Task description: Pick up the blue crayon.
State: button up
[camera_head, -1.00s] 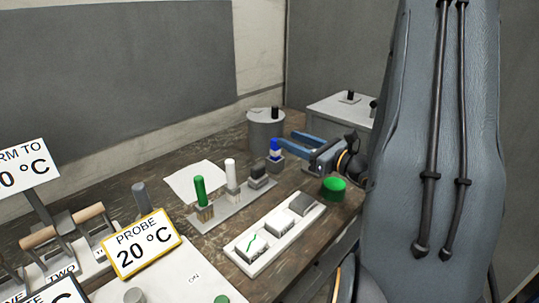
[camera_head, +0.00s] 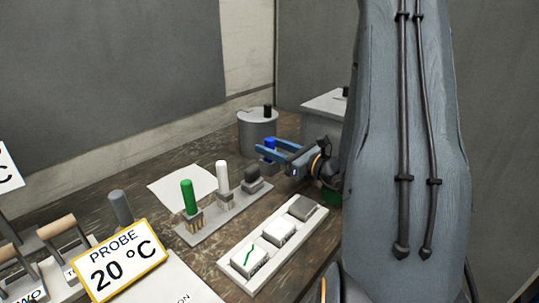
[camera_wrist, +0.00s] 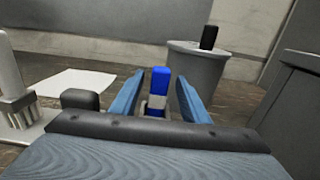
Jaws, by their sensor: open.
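The blue crayon (camera_head: 270,143) stands upright at the back of the bench, mostly hidden behind my gripper in the head view. In the wrist view the blue crayon (camera_wrist: 160,80) has a blue top and a pale band below, and its lower end is hidden. My gripper (camera_head: 267,146) is open. In the wrist view its two blue fingers (camera_wrist: 160,88) lie one on each side of the crayon, with a gap visible on both sides. I cannot tell whether the crayon is fully between the fingertips or a little beyond them.
A grey cylinder with a black knob (camera_head: 257,130) stands behind the crayon. A white button panel (camera_head: 232,262) lies in front. A paper sheet (camera_head: 172,190) lies flat.

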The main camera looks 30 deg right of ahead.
jog(key=p+x, duration=0.1)
jog(key=x, duration=0.3)
jog(key=shift+w+a+f, duration=0.1)
jog(key=shift+w+f, duration=0.05)
jog(key=shift+w, duration=0.05)
grip_shut()
